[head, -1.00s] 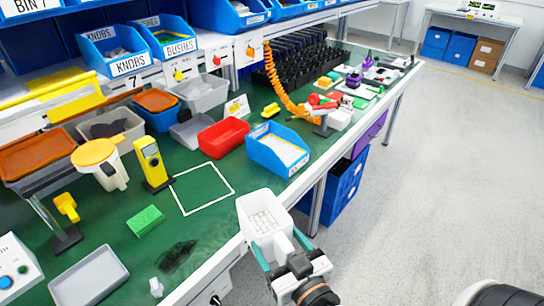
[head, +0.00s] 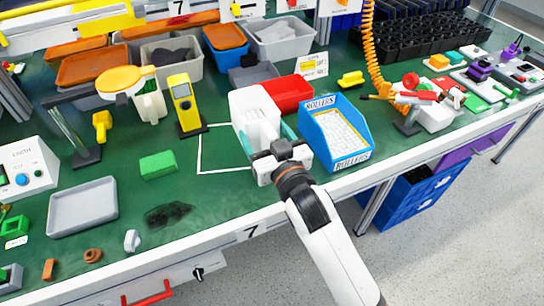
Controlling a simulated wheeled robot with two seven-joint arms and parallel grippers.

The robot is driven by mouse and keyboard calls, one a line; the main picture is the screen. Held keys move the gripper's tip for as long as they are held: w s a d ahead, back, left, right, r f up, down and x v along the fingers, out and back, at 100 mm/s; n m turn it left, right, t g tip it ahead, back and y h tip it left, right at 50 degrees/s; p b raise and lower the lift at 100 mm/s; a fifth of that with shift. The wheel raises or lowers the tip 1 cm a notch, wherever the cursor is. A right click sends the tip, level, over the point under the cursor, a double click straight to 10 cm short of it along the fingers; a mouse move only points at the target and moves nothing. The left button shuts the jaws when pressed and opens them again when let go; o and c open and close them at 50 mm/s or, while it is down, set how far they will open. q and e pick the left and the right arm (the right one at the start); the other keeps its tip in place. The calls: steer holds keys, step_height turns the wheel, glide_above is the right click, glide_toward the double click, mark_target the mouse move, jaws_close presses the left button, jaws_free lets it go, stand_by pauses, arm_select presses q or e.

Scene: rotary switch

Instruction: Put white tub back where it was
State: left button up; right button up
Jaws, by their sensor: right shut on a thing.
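The white tub (head: 254,108) is in my right gripper (head: 262,148), whose teal fingers are shut on its near end. The tub appears upright, over the green bench top, at the right part of a white outlined square (head: 203,150). I cannot tell whether it touches the bench. The red tub (head: 289,93) is just behind and right of it, and the blue ROLLERS bin (head: 336,132) is to its right. My left gripper is not in view.
A yellow handheld device (head: 186,106) stands left of the square, with a green block (head: 157,165) nearby. A grey tray (head: 83,207) lies front left. Grey bins (head: 278,38) stand behind. An orange coiled hose (head: 370,50) hangs at the right.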

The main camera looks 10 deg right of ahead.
steer(key=f, duration=0.3)
steer(key=f+b, duration=0.1)
steer(key=f, duration=0.5)
steer(key=shift+s+a+f, duration=0.1)
steer(key=shift+a, duration=0.15)
arm_select(q)
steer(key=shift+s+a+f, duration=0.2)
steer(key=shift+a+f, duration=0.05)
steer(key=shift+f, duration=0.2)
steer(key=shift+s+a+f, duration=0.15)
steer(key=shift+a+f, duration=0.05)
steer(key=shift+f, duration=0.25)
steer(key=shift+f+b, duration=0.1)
steer(key=shift+b, duration=0.2)
arm_select(e)
steer(key=shift+f, duration=0.15)
steer(key=o, duration=1)
